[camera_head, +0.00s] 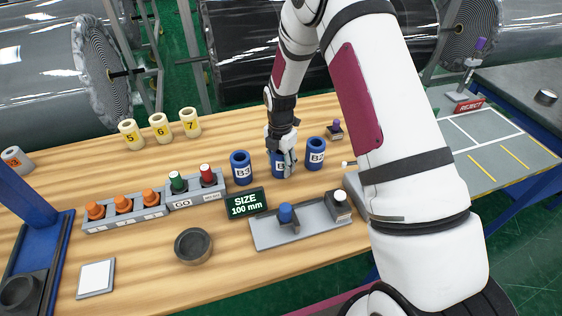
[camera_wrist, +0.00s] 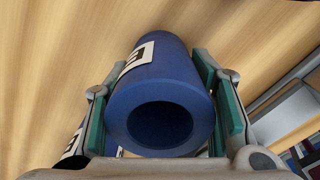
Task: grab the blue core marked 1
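The middle blue core (camera_head: 277,167) stands on the wooden table in a row between the core marked B3 (camera_head: 241,168) and the core marked B2 (camera_head: 316,153). Its label is partly covered by my gripper (camera_head: 285,157), so I cannot read its number. In the wrist view, this blue core (camera_wrist: 160,85) lies between the two green-padded fingers of my gripper (camera_wrist: 165,108), its hollow end facing the camera. The pads are close along both sides; I cannot tell whether they press on it. It looks level with its neighbours on the table.
Yellow cores (camera_head: 161,127) stand at the back left. A SIZE 100 mm sign (camera_head: 247,204) and a grey fixture tray (camera_head: 318,233) are in front. A dark ring (camera_head: 193,246) lies near the front.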

